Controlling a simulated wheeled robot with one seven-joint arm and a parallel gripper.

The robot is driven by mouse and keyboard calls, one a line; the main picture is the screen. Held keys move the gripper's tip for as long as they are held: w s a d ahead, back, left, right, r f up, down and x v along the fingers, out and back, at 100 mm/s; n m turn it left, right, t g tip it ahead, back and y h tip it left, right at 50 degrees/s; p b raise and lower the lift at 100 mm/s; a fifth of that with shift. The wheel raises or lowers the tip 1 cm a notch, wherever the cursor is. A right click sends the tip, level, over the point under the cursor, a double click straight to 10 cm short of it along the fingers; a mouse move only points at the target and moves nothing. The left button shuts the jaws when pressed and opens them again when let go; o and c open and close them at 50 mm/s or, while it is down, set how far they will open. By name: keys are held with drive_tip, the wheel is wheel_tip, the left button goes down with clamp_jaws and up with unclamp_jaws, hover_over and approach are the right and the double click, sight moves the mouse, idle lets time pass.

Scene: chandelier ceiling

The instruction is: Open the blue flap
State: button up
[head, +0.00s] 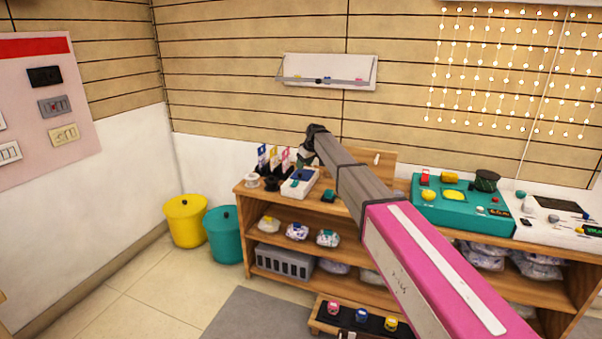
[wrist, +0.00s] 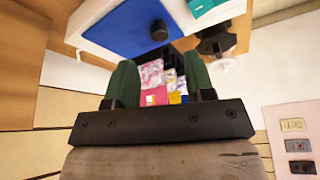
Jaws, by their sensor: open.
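The blue flap (head: 302,174) appears as a blue panel on top of a small white box (head: 294,188) at the left end of the wooden shelf unit. My gripper (head: 305,158) is above and just behind the box in the head view. Its two green fingers (wrist: 159,62) are apart with nothing held between them. I cannot tell whether a fingertip touches the box.
Colored upright packets (head: 274,160) and a dark spool (head: 271,184) stand left of the box. A small teal item (head: 328,195) lies to its right. A teal console (head: 458,205) stands farther right. Yellow (head: 185,222) and teal (head: 223,235) bins stand on the floor.

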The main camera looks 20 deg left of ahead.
sight(300, 174)
drive_tip(key=x, duration=0.5)
drive_tip(key=shift+a+f, duration=0.1)
drive_tip(key=shift+f, duration=0.2)
clamp_jaws()
